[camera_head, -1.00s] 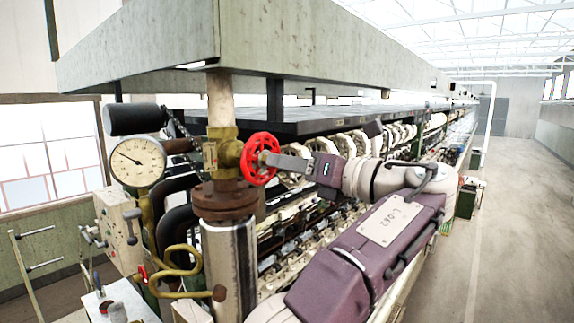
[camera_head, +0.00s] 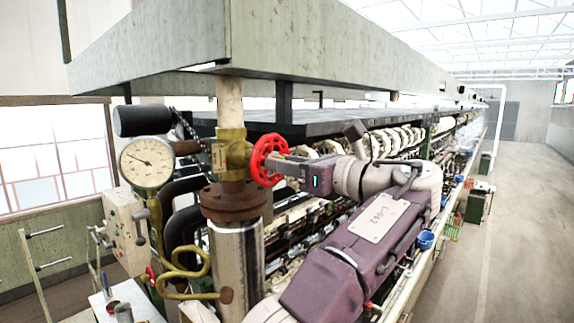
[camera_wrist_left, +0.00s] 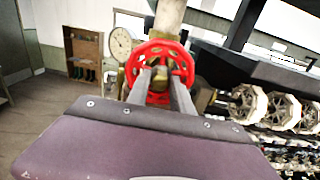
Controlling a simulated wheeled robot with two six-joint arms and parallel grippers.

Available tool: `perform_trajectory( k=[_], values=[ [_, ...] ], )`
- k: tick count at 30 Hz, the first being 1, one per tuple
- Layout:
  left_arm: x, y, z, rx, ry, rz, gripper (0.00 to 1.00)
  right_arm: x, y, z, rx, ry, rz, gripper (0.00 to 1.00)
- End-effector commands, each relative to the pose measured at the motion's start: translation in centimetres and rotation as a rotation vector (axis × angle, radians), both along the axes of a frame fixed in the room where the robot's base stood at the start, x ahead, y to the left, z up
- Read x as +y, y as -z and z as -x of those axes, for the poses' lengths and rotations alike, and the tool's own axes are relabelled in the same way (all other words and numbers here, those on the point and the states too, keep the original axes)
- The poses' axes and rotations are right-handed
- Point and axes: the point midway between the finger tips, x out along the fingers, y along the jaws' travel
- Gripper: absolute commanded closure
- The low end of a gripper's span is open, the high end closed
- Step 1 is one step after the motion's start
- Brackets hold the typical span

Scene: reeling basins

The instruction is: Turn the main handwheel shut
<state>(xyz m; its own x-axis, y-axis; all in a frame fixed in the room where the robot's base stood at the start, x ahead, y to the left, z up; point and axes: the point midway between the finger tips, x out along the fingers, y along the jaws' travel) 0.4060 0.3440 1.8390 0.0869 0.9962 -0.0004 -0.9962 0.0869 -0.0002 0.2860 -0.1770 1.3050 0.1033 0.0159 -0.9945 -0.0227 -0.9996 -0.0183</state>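The red handwheel (camera_head: 268,160) stands upright on a brass valve (camera_head: 232,155) atop a rusty flanged pipe. My left gripper (camera_head: 284,165) reaches it from the right, its fingertips at the wheel's face. In the left wrist view the two fingers (camera_wrist_left: 160,85) are apart, with part of the red wheel (camera_wrist_left: 158,48) and its hub showing between and beyond them. The gripper looks open. Whether the fingers touch the spokes or rim is unclear. My right gripper is in neither view.
A round pressure gauge (camera_head: 147,162) and a black cylinder (camera_head: 142,121) sit left of the valve. A large grey overhead box (camera_head: 330,50) hangs above. The long reeling machine runs back beside my arm. The aisle floor (camera_head: 520,230) at the right is clear.

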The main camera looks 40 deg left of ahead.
Motion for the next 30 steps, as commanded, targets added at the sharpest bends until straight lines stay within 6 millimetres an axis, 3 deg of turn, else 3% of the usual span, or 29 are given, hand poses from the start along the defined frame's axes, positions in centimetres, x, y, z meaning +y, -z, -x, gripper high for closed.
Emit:
perform_trajectory(
  k=[6, 15, 18, 25, 26, 27, 30],
  values=[
    [0.0, -0.4, 0.1, 0.054, -0.001, -0.004, 1.0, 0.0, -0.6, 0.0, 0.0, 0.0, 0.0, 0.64],
    [0.0, 0.0, 0.1, 0.718, -0.001, -0.062, 1.0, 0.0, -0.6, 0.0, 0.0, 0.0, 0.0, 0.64],
    [0.0, 0.0, 0.0, 0.859, 0.0, -0.074, 1.0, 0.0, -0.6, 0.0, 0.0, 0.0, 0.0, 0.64],
    [0.0, 0.0, 0.0, 0.906, 0.0, -0.078, 1.0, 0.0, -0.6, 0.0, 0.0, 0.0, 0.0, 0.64],
    [0.0, 0.0, 0.0, 0.906, 0.0, -0.078, 0.7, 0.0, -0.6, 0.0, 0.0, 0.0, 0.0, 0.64],
    [0.0, 0.0, 0.0, 0.905, 0.0, -0.078, 0.6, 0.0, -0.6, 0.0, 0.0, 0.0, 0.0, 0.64],
    [0.0, 0.0, 0.0, 0.904, 0.0, -0.078, 0.6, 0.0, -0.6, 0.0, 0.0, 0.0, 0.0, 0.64]
  ],
)
